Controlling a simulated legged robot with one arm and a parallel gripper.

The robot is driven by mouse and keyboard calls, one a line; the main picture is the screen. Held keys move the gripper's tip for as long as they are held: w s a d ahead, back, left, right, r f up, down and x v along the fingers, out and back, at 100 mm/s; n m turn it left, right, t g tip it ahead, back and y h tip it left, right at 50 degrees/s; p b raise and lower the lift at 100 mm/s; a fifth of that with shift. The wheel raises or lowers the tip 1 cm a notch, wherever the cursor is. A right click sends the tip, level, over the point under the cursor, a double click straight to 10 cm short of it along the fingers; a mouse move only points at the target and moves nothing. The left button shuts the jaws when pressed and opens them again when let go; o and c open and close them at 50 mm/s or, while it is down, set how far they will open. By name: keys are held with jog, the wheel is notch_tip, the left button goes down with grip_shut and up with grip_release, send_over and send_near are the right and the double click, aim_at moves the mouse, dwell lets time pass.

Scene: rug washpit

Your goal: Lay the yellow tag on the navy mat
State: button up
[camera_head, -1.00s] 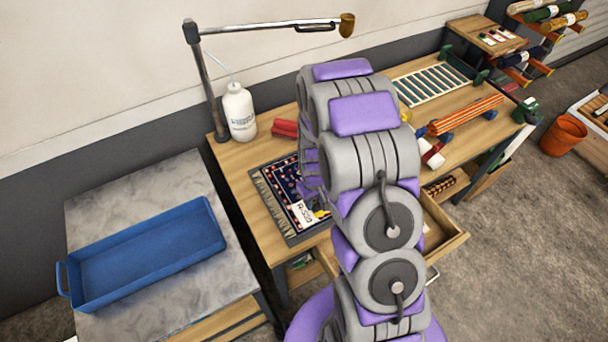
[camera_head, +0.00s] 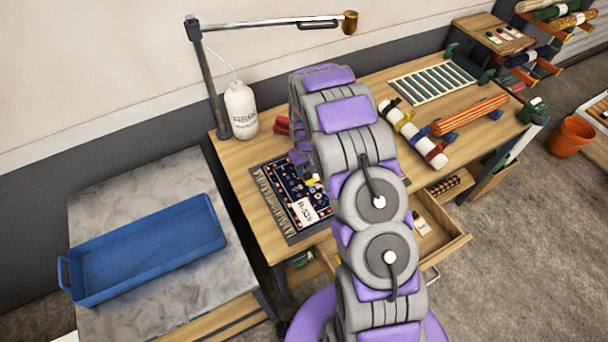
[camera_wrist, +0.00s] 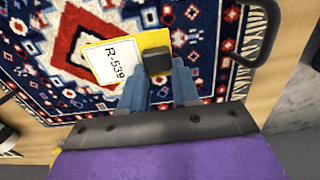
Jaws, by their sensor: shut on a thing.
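The yellow tag (camera_wrist: 148,42) bears a white label reading R-539. In the wrist view my gripper (camera_wrist: 158,72) is shut on it, with a dark block at the fingertips covering part of the tag. A navy, red and cream patterned rug (camera_wrist: 205,28) lies below the tag; I take it as the navy mat. I cannot tell whether the tag touches the rug.
A white bottle (camera_head: 241,110) and a lamp post (camera_head: 208,85) stand at the bench's back left. A blue tray (camera_head: 145,250) sits on the left table. An open drawer (camera_head: 450,243) juts out at the front. Rolls (camera_head: 415,133) lie to the right.

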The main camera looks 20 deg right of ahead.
aim_at(307, 175)
jog(key=f, duration=0.3)
jog(key=shift+d+f, duration=0.15)
jog(key=shift+d, duration=0.25)
jog(key=shift+s+a, duration=0.1)
jog(key=shift+a, duration=0.55)
jog(key=o, duration=0.7)
jog(key=shift+a, duration=0.1)
jog(key=o, duration=0.3)
jog(key=shift+d, duration=0.6)
jog(key=shift+a, duration=0.1)
